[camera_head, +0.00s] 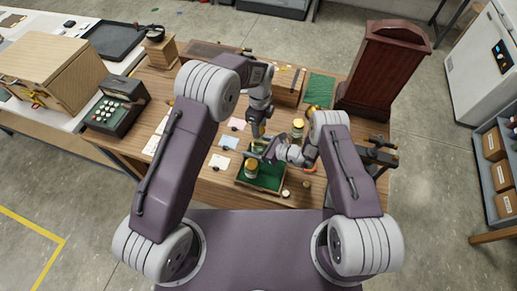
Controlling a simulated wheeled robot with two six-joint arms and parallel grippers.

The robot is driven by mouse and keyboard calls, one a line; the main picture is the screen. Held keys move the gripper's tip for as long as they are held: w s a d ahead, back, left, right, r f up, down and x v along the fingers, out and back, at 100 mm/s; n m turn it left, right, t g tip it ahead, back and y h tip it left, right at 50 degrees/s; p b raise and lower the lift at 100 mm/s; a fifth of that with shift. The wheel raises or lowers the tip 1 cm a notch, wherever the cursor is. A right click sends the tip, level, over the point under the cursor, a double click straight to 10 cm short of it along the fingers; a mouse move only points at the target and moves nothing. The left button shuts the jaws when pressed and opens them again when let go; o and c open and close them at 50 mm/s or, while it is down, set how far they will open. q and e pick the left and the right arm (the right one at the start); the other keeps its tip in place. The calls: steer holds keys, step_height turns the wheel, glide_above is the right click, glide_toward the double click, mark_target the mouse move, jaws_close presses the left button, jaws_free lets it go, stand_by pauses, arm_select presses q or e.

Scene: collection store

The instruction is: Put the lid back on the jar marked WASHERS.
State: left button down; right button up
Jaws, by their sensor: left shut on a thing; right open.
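A green-lined tray (268,178) lies near the front edge of the wooden table. A glass jar (251,169) with a yellowish top stands in its left part. Another jar (298,129) with a yellowish top stands behind the tray, to the right. I cannot read any label, so I cannot tell which jar is marked WASHERS. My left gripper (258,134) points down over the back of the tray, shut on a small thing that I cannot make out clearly. My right gripper (267,152) reaches in from the right, open, close to the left gripper. I cannot identify the loose lid.
A small pale round thing (286,194) lies at the table's front edge.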

jaws_close()
arm_select(q)
glide_above(258, 147)
steer(key=w, duration=0.2)
steer(key=shift+d+f, duration=0.15)
steer(key=shift+f, duration=1.1)
steer(key=shift+d+f, duration=0.1)
steer(key=shift+f, duration=1.15)
steer(key=shift+f, duration=0.9)
steer(key=shift+f, duration=0.55)
